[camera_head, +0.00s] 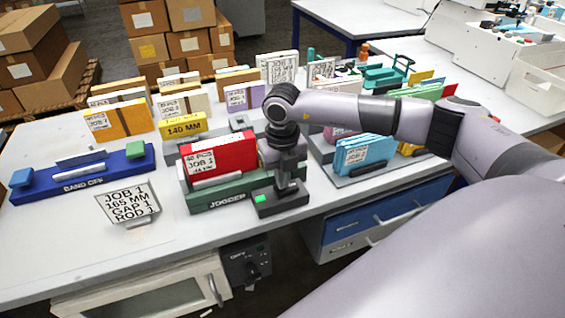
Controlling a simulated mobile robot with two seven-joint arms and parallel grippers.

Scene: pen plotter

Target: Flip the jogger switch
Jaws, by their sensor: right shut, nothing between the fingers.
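The jogger (218,195) is a dark green unit with "JOGGER" on its front, standing near the table's front edge. A red block (232,150) with a white job label stands in it. A dark switch box (290,204) with a lit green square (262,199) adjoins the jogger's right end. My right gripper (285,189) points down at this box, shut and empty. Its fingertips are at or just above the box top; I cannot tell whether they touch. The switch lever is hard to make out behind the fingers. My left gripper is not in view.
A blue "BAND OFF" unit (84,178) is at the left. A job card (128,202) stands in front. Trays with coloured stacks, such as a light blue one (364,155), lie right of the jogger. Cardboard boxes (180,30) are behind the table (50,240). Its front left is clear.

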